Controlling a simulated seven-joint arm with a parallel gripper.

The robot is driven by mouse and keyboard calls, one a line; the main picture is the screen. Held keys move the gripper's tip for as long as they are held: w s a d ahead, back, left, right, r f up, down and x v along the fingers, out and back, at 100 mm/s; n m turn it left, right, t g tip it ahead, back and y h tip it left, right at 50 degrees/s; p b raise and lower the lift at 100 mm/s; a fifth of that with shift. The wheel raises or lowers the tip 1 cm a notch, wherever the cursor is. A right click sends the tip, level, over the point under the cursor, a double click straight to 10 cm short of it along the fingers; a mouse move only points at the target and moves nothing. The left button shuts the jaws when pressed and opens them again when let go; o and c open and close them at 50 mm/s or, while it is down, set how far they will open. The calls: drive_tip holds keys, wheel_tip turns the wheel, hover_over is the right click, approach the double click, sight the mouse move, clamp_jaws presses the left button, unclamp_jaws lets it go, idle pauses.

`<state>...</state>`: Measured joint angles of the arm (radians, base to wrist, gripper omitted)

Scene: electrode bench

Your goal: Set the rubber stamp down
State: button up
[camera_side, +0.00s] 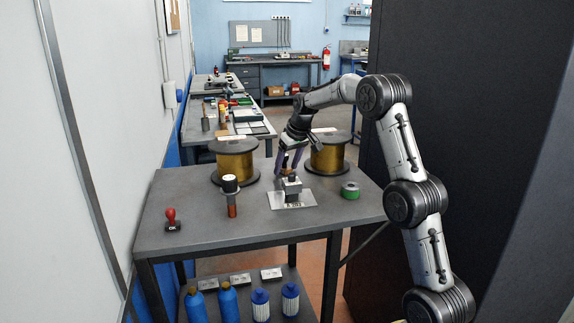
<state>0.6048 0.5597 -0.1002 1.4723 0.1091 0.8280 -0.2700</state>
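A rubber stamp (172,220) with a red knob handle and a dark base marked "OK" stands upright at the front left of the table (190,245). My gripper is apart from the stamp. The fingers are small and dark in this view, and I cannot tell whether they are open or shut, or touch the device.
Two gold wire spools (235,162) (327,153) stand at the back. A green tape roll (350,190) lies at right. Blue bottles (228,302) stand on the lower shelf.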

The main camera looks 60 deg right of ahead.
drive_tip(key=shift+r, duration=0.25)
drive_tip(key=v, duration=1.2)
drive_tip(key=shift+n+t, duration=0.3)
drive_tip(key=shift+n, duration=0.2)
drive_tip(key=s+a, duration=0.1)
drive_tip(key=a, duration=0.2)
drive_tip(key=s+a+r, duration=0.1)
drive_tip(key=s+a, duration=0.1)
drive_tip(key=a, duration=0.2)
drive_tip(key=s+a+r, duration=0.1)
drive_tip(key=a, duration=0.3)
drive_tip(key=shift+s+r, duration=0.1)
drive_tip(key=shift+s, duration=0.15)
drive_tip(key=s+a+f+n, duration=0.1)
drive_tip(key=s+a+f, duration=0.2)
drive_tip(key=s+a, duration=0.3)
drive_tip(key=s+a+f+n+y, duration=0.1)
drive_tip(key=s+a+f, duration=0.2)
drive_tip(key=s+a, duration=0.3)
drive_tip(key=s+a+f+n+t, duration=0.1)
drive_tip(key=s+a+f, duration=0.2)
drive_tip(key=s+a, duration=0.3)
drive_tip(key=s, duration=0.5)
drive_tip(key=shift+f+y, duration=0.35)
drive_tip(key=shift+y, duration=0.05)
